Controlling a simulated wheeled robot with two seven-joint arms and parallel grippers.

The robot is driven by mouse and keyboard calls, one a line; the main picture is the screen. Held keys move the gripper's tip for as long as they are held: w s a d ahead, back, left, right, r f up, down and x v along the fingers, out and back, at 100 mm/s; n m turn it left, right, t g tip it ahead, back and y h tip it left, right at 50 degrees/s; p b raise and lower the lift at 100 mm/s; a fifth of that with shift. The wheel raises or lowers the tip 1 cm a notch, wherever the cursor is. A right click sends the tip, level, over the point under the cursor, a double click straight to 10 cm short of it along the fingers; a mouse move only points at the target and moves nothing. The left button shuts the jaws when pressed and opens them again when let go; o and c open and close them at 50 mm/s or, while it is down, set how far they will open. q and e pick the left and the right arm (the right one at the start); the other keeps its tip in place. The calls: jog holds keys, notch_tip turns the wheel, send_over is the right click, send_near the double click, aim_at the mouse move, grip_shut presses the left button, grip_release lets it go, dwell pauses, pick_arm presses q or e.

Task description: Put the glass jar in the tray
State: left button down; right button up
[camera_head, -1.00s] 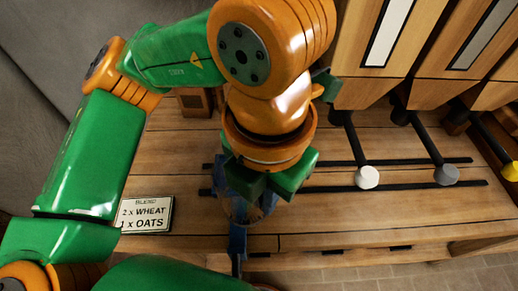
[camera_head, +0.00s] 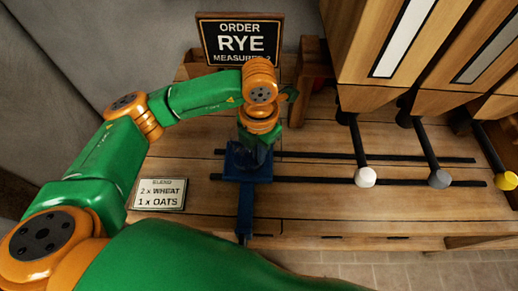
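My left gripper (camera_head: 257,152) points down over a blue tray-like carriage (camera_head: 245,210) on the wooden bench, near the left end of two dark rails. The orange wrist and dark green fingers cover much of the carriage. I cannot make out the fingers' opening or whether they touch anything. No glass jar shows clearly; it may be hidden under or between the fingers. My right gripper is not in view.
An order sign (camera_head: 240,42) reading RYE stands at the back. A blend card (camera_head: 160,194) lies left of the carriage. Wooden hoppers (camera_head: 385,45) at right have levers with white (camera_head: 365,177), grey (camera_head: 439,178) and yellow (camera_head: 506,180) knobs.

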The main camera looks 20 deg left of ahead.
pick_arm(q)
jog(key=shift+f, duration=0.15)
jog(key=c, duration=1.1)
grip_release()
jog(key=shift+o, duration=0.2)
jog(key=shift+r, duration=0.6)
notch_tip(320, 180, up, 11)
jog(key=shift+s+r+b, duration=0.1)
jog(key=shift+r+b, duration=0.05)
jog(key=shift+b, duration=0.5)
